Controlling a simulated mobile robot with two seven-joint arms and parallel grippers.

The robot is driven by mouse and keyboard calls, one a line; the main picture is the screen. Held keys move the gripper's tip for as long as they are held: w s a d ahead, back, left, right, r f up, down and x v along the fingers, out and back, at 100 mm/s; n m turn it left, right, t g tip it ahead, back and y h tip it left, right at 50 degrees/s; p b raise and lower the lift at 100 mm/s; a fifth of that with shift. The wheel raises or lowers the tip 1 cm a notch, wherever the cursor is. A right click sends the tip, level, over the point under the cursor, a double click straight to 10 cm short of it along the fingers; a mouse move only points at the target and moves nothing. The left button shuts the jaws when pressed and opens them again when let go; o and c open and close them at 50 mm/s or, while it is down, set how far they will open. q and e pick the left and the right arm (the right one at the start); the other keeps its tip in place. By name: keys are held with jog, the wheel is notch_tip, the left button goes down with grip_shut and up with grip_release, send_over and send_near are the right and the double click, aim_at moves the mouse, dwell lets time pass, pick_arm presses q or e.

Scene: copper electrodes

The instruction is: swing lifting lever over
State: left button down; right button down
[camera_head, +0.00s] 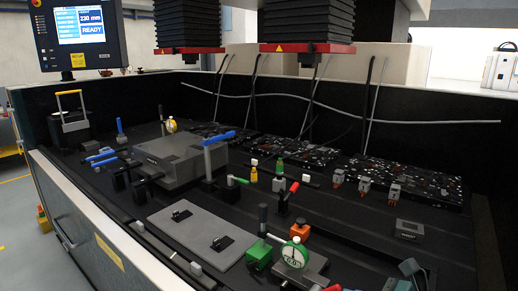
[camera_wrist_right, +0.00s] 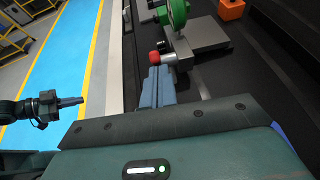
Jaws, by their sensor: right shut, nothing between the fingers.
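Several levers could be the lifting lever; I cannot tell which it is. One is a blue-handled lever (camera_head: 218,138) on a post beside the grey block. Another is a red-tipped lever (camera_head: 288,196) in the middle of the bench. A red knob (camera_wrist_right: 155,57) on a grey cylinder sits beside the green dial gauge (camera_wrist_right: 174,12). My right gripper (camera_wrist_right: 158,84) is shut and empty, its blue-grey fingers close to the red knob; contact is unclear. A dark device (camera_wrist_right: 45,105) at the left of the wrist view may be my left gripper.
The dial gauge (camera_head: 295,253) stands beside a green block (camera_head: 259,255) and an orange block (camera_head: 299,227). A grey plate (camera_head: 190,236) lies to their left. Black bellows (camera_head: 307,22) hang above. Bare dark bench (camera_head: 365,225) shows right of the orange block.

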aim_at(328, 289)
jog(key=shift+w+a+r, duration=0.25)
jog(key=shift+w+a, duration=0.55)
jog(key=shift+a, duration=0.25)
jog(key=shift+w+a+r, duration=0.3)
jog(key=shift+w+a, duration=0.55)
jog(key=shift+a, duration=0.25)
jog(key=shift+w+a+r, duration=0.25)
jog(key=shift+w+a, duration=0.55)
jog(key=shift+a, duration=0.25)
jog(key=shift+f, duration=0.1)
jog(key=shift+s+d+f, duration=0.45)
jog(key=shift+d+f, duration=0.05)
jog(key=shift+f, duration=0.3)
jog(key=shift+s+d+f, duration=0.4)
jog(key=shift+d+f, duration=0.05)
jog(key=shift+f, duration=0.3)
